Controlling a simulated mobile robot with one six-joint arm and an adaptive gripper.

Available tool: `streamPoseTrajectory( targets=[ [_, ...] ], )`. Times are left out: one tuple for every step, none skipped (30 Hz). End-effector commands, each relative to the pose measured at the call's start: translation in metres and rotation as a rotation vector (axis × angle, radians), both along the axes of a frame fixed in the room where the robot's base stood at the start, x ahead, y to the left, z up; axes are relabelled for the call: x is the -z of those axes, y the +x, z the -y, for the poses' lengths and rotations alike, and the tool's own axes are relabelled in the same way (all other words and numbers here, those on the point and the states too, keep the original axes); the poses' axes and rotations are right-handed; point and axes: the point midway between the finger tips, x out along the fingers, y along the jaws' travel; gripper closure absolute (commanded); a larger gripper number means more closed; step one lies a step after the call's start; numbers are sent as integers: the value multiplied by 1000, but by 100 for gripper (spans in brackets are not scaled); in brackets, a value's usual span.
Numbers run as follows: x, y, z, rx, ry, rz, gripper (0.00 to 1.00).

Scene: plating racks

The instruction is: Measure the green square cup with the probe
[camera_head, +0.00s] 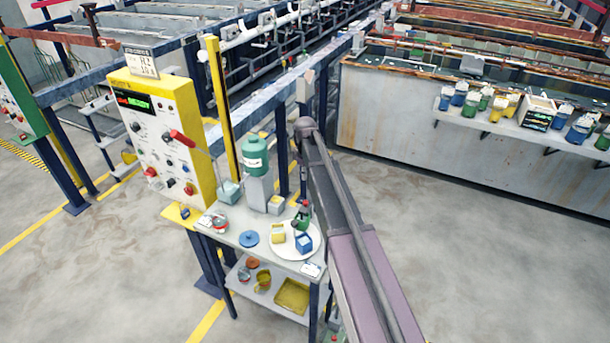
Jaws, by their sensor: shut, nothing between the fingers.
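A small dark green cup (304,221) stands at the back right of a round white plate (293,254) on the small table; its shape is hard to make out. My gripper (303,206) is small and dark, below my arm's elbow, close over the green cup. It is shut with nothing in it; whether it touches the cup cannot be told. A red-handled tool (182,138) with a thin rod, possibly the probe, is at the front of the yellow control panel (150,165), left of my gripper and apart from it.
A yellow cup (278,233) and a blue cup (304,242) sit on the plate. A green-topped bottle (256,155), a blue disc (249,239) and a small pot (229,191) crowd the table. Several jars line a shelf (475,116) at right. The right floor is clear.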

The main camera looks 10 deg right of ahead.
Motion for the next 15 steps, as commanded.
streamPoseTrajectory(
  targets=[
    [-8, 0, 0, 0, 0, 0, 100],
    [-9, 0, 0, 0, 0, 0, 100],
    [-12, 0, 0, 0, 0, 0, 100],
    [-13, 0, 0, 0, 0, 0, 100],
    [-14, 0, 0, 0, 0, 0, 100],
    [-16, 0, 0, 0, 0, 0, 100],
    [-17, 0, 0, 0, 0, 0, 100],
    [-18, 0, 0, 0, 0, 0, 100],
    [-18, 0, 0, 0, 0, 0, 100],
    [-19, 0, 0, 0, 0, 0, 100],
    [-19, 0, 0, 0, 0, 0, 100],
    [-20, 0, 0, 0, 0, 0, 100],
    [-20, 0, 0, 0, 0, 0, 100],
    [-20, 0, 0, 0, 0, 0, 100],
    [-20, 0, 0, 0, 0, 0, 100]
  ],
)
